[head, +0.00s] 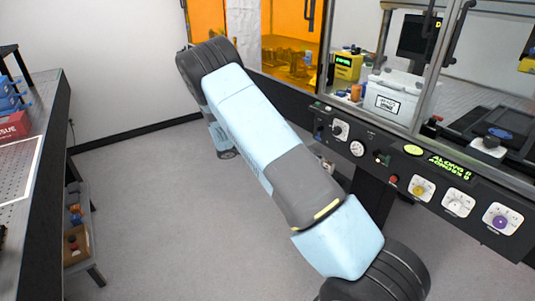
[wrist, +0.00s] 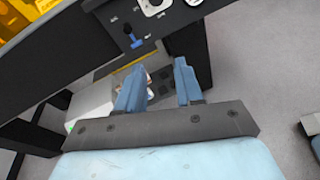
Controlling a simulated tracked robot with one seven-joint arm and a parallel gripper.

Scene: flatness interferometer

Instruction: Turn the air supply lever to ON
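A small blue lever (wrist: 132,38) sits on the dark front panel near the top of the wrist view, with faint labels around it that I cannot read. In the head view it seems to be the small dark blue piece (head: 318,131) at the panel's left end. My gripper (wrist: 160,80) is open, with its two blue fingers apart and nothing between them. The fingers are below the lever in the wrist view and appear apart from it. In the head view I cannot make out the fingertips.
A black-knobbed dial (head: 339,130) and a pressure gauge (head: 357,149) are right of the lever. Yellow, white and purple knobs (head: 501,218) sit further right. A glass enclosure rises above the panel. A perforated bench (head: 52,150) stands at left, with clear floor between.

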